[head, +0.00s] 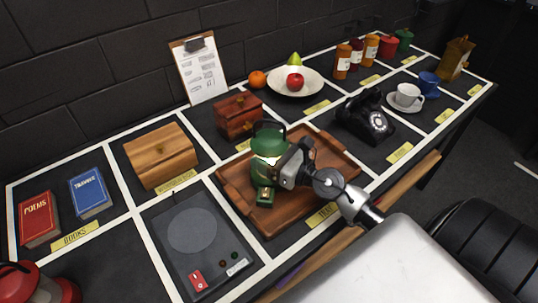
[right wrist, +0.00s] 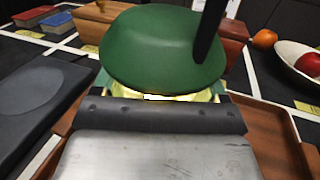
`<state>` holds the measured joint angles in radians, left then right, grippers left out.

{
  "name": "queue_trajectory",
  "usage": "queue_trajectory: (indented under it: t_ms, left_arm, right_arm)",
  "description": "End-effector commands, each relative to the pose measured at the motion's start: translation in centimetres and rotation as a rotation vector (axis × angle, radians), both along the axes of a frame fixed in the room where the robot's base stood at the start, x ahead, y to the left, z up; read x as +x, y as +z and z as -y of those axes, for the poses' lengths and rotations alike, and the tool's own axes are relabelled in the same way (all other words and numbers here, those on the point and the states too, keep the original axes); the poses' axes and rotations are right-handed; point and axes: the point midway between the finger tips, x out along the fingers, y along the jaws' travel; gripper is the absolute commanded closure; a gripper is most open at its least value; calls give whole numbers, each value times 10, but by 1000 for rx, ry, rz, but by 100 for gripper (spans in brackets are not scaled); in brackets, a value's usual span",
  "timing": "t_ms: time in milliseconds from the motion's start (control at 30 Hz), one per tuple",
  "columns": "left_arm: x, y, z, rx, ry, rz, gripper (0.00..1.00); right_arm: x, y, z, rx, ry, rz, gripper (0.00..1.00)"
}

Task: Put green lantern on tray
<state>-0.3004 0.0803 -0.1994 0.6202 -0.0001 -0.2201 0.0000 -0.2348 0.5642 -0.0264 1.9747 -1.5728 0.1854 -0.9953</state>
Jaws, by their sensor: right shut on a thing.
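The green lantern (head: 268,143) has a green cap, a lit pale middle and a dark handle. It is upright over the wooden tray (head: 333,153). My right gripper (head: 272,172) is shut on the lantern from the front right. In the right wrist view the lantern's green cap (right wrist: 163,50) fills the upper middle, with its yellow glow below. The tray (right wrist: 265,130) shows beneath and to the right. The lantern's base is partly hidden, so I cannot tell whether it touches the tray. My left gripper is not in view.
A red lantern (head: 42,285) stands at the lower left. A dark plate device with a red switch (head: 197,281) lies left of the tray. A wooden box (head: 238,115) is behind the tray, and a black telephone (head: 366,117) is to its right.

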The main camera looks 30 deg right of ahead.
Motion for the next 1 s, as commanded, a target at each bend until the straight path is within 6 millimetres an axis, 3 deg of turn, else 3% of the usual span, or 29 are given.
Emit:
queue_trajectory:
  t_ms: [100,133,300,667,1000]
  left_arm:
    - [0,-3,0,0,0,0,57]
    - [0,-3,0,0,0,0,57]
    - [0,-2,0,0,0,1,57]
    - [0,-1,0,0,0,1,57]
    - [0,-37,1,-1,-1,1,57]
  right_arm:
    - [0,-2,0,0,0,3,69]
    - [0,-4,0,0,0,0,25]
    - [0,-3,0,0,0,0,1]
    - [-3,-1,1,-1,0,-2,1]
    - [-60,-7,24,-2,2,-4,1]
